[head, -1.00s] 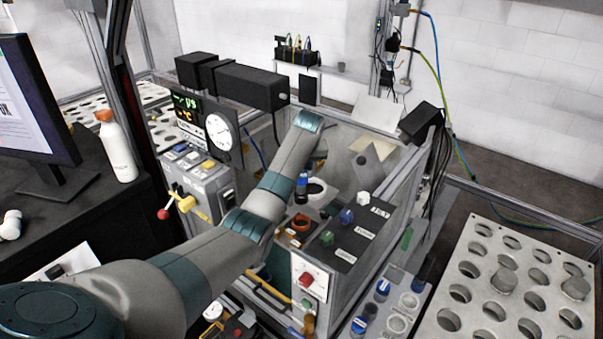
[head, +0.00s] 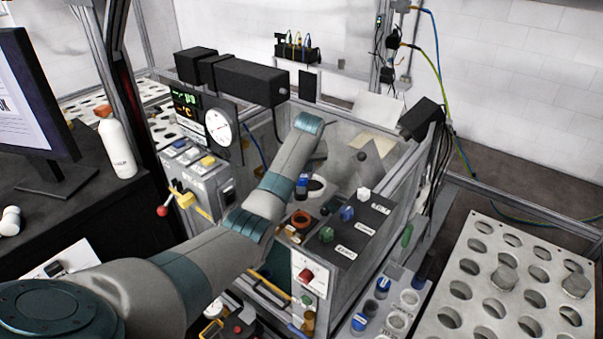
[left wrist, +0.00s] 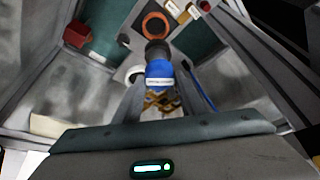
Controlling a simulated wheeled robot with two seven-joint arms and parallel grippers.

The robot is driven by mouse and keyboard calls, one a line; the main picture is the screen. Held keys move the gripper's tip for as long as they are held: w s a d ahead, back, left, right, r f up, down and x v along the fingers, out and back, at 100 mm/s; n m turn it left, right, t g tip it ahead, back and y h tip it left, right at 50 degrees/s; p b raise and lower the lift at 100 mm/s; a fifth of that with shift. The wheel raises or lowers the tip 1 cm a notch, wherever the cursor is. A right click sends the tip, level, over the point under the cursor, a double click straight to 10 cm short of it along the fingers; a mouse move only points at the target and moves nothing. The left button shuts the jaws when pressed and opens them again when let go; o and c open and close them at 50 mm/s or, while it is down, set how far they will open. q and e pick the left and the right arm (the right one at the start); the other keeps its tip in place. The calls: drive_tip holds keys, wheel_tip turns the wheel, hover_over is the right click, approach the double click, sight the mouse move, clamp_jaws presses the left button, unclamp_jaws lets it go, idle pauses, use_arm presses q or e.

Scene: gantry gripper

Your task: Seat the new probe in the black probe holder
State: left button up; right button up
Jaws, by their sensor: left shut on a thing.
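My left arm reaches over the clear-walled enclosure in the head view. Its gripper is mostly hidden behind the wrist there. In the left wrist view my left gripper (left wrist: 160,103) is shut on a blue probe (left wrist: 159,72) with a white label, gold-coloured parts at its near end and a dark end pointing away. The probe also shows in the head view (head: 302,181), upright beside my wrist. An orange ring (head: 301,219) lies just in front of it, and a white ring (head: 317,187) is beside it. I cannot tell which dark part is the probe holder, or whether the probe touches it.
A black labelled panel (head: 352,251) with coloured knobs is right of the orange ring. The enclosure's walls and frame surround the work area. A gauge (head: 218,127) and a black box (head: 250,82) stand at the left and back. A perforated tray (head: 480,318) is at the right.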

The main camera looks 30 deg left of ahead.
sight(302, 179)
use_arm(q)
drive_tip(key=shift+f+b, duration=0.75)
drive_tip(key=shift+f, duration=1.15)
drive_tip(key=o, duration=1.2)
drive_tip(key=shift+d+r, duration=0.1)
drive_tip(key=shift+r, duration=0.1)
drive_tip(key=v, duration=1.7)
